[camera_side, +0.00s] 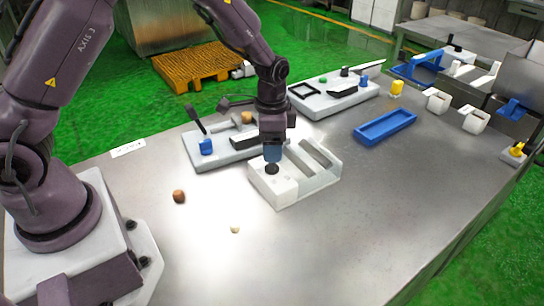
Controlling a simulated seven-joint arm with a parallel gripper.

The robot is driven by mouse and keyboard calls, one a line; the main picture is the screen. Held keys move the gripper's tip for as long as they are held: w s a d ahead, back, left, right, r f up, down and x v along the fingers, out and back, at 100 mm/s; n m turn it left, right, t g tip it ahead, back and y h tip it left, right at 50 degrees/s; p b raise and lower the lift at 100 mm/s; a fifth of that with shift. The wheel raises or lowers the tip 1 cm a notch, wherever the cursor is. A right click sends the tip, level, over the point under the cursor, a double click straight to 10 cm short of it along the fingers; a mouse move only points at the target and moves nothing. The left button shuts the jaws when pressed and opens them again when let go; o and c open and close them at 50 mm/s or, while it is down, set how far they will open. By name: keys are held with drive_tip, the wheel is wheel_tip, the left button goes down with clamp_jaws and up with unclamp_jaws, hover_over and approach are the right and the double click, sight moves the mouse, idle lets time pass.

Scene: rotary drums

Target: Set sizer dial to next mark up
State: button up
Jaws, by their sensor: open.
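A white block-shaped unit with slanted open channels (318,181) stands on the metal table near the centre. It looks like the sizer. A small dark round knob (272,169), which looks like its dial, sits on the unit's left top. Any marks around the knob are too small to read. My gripper (272,161) points straight down, right over the knob. It is open, with a blue part showing at its lower end. I cannot tell whether the fingers are around the knob or just above it, as they are small here.
Behind my gripper is a grey panel (206,163) with a black lever and blue knob. Another panel (312,105) stands farther back. A blue tray (385,127) lies to the right. A brown lump (179,196) and a pale piece (235,229) lie in front. The front right table is clear.

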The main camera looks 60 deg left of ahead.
drive_tip(key=shift+f, duration=2.05)
drive_tip(key=c, duration=0.9)
drive_tip(key=shift+c, duration=0.2)
drive_tip(key=shift+n, duration=0.4)
drive_tip(key=n, duration=0.5)
drive_tip(key=shift+n, duration=0.3)
drive_tip(key=n, duration=0.5)
drive_tip(key=shift+n, duration=0.3)
